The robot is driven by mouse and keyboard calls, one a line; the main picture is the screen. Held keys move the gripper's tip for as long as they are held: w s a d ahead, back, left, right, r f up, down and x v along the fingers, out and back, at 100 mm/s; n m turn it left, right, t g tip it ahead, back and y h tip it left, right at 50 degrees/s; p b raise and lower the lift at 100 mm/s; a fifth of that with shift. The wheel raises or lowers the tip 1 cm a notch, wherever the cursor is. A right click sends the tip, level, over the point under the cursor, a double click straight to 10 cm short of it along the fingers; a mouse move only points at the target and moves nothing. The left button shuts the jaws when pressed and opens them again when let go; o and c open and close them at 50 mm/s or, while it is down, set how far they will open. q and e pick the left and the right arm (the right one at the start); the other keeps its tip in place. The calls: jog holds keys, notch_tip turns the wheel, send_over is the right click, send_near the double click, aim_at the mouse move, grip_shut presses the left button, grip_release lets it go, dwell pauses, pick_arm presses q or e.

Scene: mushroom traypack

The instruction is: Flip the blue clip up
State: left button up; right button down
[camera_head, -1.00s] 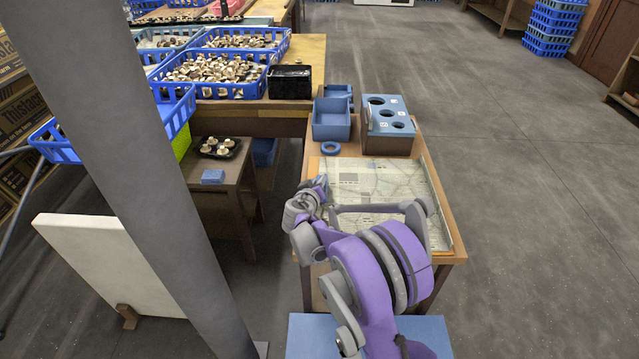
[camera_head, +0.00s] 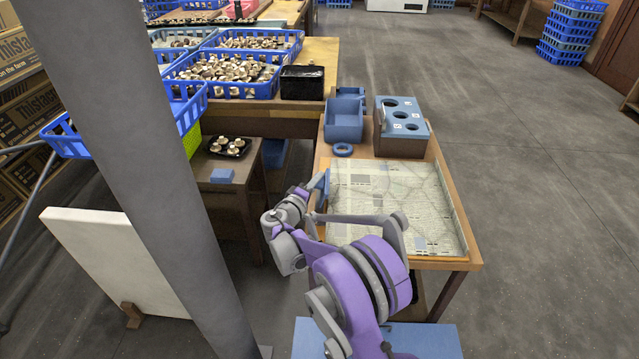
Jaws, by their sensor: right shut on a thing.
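The blue clip (camera_head: 323,184) shows as a small upright blue piece at the left edge of the shallow tray (camera_head: 466,250) with the printed paper (camera_head: 390,200). My right gripper (camera_head: 312,190) is at the clip, on its left side, and is shut on it. The wrist and purple arm hide most of the fingers, so the exact grip is hard to see. My left gripper is not in view.
A blue ring (camera_head: 343,150), an open blue box (camera_head: 343,125) and a blue-topped block with holes (camera_head: 402,120) stand at the table's back. A low side table (camera_head: 225,195) holds a black mushroom tray (camera_head: 228,153).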

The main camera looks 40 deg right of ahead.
jog(key=shift+w+a+f+n, duration=0.1)
jog(key=shift+w+a+n, duration=0.05)
jog(key=shift+n, duration=0.25)
jog(key=shift+h, duration=0.3)
jog(key=c, duration=0.8)
grip_release()
jog(key=shift+c, duration=0.2)
jog(key=shift+a, duration=0.1)
jog(key=v, duration=1)
jog(key=shift+s+a, duration=0.25)
